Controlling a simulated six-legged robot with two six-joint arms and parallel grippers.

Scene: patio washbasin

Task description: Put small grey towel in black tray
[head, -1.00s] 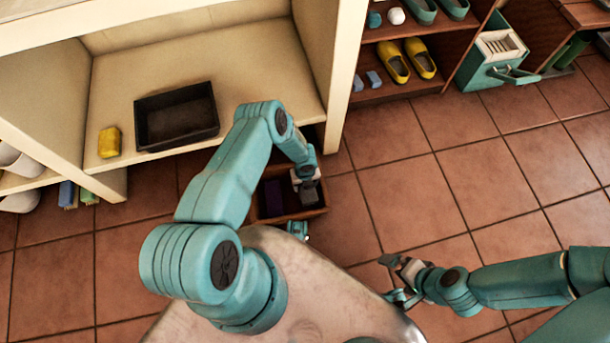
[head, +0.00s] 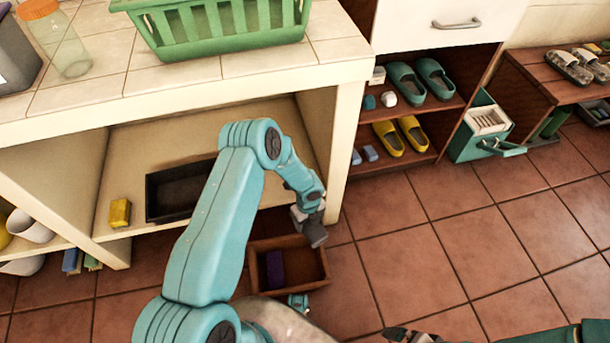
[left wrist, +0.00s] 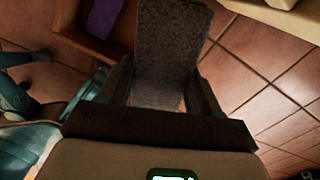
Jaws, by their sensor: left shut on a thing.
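The small grey towel (left wrist: 172,45) is a dark grey, flat piece held between the fingers of my left gripper (left wrist: 160,92). In the head view the left gripper (head: 311,217) is over the far right corner of a wooden box, with the towel (head: 315,234) hanging below it. The black tray (head: 153,211) stands on the cream shelf under the counter, left of my gripper and partly hidden by my left arm. It looks empty where it shows. My right gripper (head: 411,337) is only partly in view at the bottom edge, and its jaws cannot be made out.
The wooden box (head: 318,281) on the floor holds a purple item (head: 275,268). A yellow sponge-like block (head: 120,212) lies left of the tray. The counter edge and a cream upright (head: 346,150) bound the shelf opening. A green basket (head: 222,30) stands on the counter.

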